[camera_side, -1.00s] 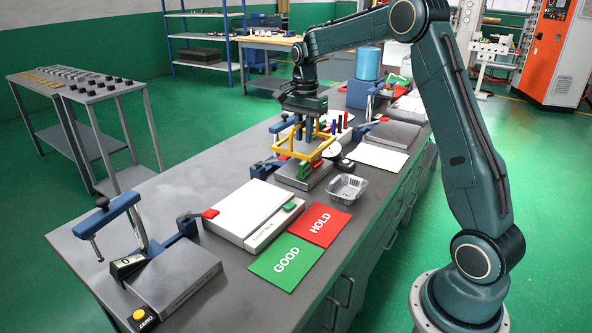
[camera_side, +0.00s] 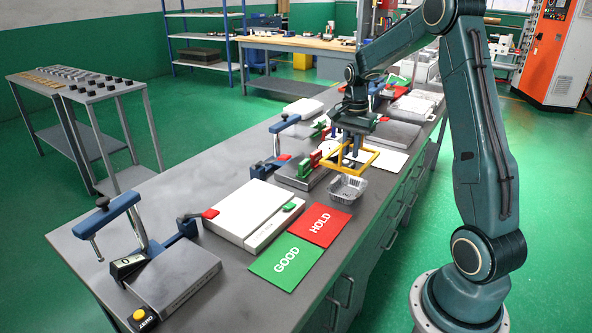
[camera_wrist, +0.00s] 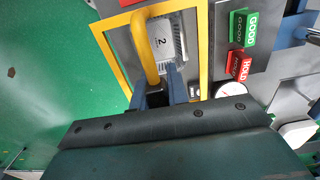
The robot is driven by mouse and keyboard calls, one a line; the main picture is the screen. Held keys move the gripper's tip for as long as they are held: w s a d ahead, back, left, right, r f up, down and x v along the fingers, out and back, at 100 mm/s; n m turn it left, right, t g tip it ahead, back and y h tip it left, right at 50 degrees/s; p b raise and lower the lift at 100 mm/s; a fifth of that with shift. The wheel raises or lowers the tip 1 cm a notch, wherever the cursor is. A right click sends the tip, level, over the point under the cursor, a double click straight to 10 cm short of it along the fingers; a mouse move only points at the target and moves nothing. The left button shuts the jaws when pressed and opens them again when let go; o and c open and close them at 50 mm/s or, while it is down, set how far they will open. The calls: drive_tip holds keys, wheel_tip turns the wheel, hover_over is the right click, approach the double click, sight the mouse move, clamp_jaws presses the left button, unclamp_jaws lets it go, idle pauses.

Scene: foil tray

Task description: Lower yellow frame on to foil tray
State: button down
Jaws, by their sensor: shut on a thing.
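The yellow frame (camera_side: 340,168) hangs level from my gripper (camera_side: 352,142), which is shut on its handle (camera_wrist: 143,45). The small silver foil tray (camera_side: 347,188) sits on the grey bench near its front edge, just below the frame in the side view. A gap seems to remain between frame and tray. In the wrist view the frame (camera_wrist: 203,45) surrounds the foil tray (camera_wrist: 178,30), whose label reads 2. The handle covers part of the tray there. My fingertips (camera_wrist: 165,93) are partly hidden by the gripper body.
A green GOOD block (camera_wrist: 242,27) and a red HOLD block (camera_wrist: 239,66) stand on a grey plate beside the frame. The HOLD card (camera_side: 324,226) and GOOD card (camera_side: 287,262) lie left of the tray. A white sheet (camera_side: 387,160) lies behind it.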

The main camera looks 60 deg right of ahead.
sight(352, 135)
drive_tip(key=shift+f, duration=3.95)
drive_tip(key=shift+f, duration=0.65)
drive_tip(key=c, duration=1.3)
unclamp_jaws()
wheel_tip(352, 135, up, 14)
drive_tip(key=shift+f, duration=0.15)
drive_tip(key=shift+a, duration=0.15)
